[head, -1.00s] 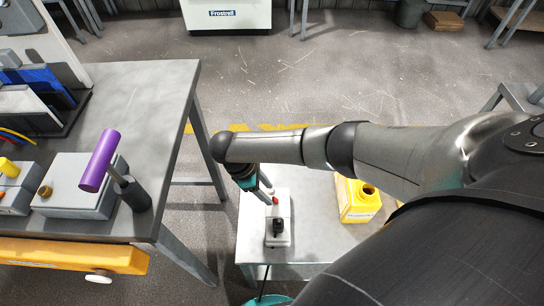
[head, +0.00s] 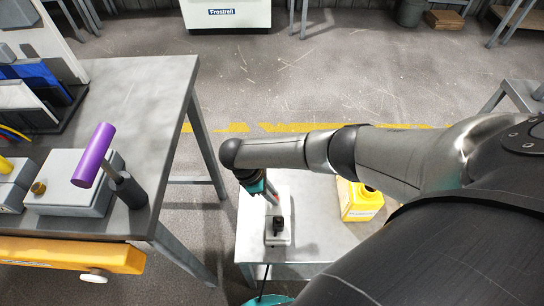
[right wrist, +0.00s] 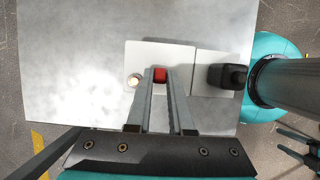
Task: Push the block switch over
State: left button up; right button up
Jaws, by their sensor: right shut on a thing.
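The block switch (head: 279,232) is a pale box on the low grey table, with a red rocker (right wrist: 159,75) and a black plug-like part (right wrist: 228,76). A round light button (right wrist: 134,80) sits beside the rocker in the right wrist view. My right gripper (right wrist: 159,80) points down at the box, its two fingertips shut on the red rocker. In the head view this gripper (head: 270,197) partly hides the rocker. A dark and teal part at the lower right of the right wrist view looks like my left gripper (right wrist: 297,148); its jaws are unclear.
Floor shows between the tables.

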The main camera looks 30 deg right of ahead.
grip_shut()
